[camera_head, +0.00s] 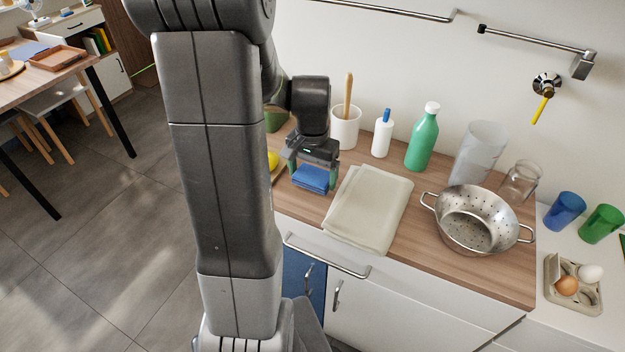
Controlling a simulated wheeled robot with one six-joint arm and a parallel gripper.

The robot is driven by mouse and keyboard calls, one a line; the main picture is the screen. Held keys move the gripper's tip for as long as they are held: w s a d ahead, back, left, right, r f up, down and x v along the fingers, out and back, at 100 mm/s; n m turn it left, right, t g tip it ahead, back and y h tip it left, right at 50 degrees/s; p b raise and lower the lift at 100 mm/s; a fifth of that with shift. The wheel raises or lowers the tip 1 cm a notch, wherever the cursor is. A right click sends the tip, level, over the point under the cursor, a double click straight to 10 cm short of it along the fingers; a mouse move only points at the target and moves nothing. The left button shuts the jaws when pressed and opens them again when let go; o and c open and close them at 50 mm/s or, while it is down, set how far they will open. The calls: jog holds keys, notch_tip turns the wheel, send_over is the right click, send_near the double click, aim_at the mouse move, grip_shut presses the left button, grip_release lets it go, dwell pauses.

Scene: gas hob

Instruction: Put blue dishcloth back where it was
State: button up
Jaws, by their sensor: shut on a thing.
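The blue dishcloth (311,178) is a small folded pad at the left part of the wooden counter. My gripper (314,170) points down over it and is shut on it, with a finger at each side. The cloth is at or just above the counter top; I cannot tell whether it touches. A larger folded beige cloth (368,208) lies flat on the counter just right of the blue one. My arm hides part of the counter to the left.
A metal colander (474,222), a green bottle (423,140), a white bottle (383,136), a white crock (345,128) and clear containers stand on the counter. A yellow thing (273,160) shows beside my arm. A rail (327,262) runs along the counter's front. Blue and green cups stand at right.

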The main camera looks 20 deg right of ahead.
aim_at(312, 175)
jog(key=shift+f, duration=1.35)
jog(key=shift+f, duration=0.2)
jog(key=o, duration=0.9)
jog(key=shift+c, duration=0.2)
jog(key=shift+r, duration=0.1)
notch_tip(312, 175, up, 12)
jog(key=shift+r, duration=0.15)
jog(key=shift+p, duration=0.3)
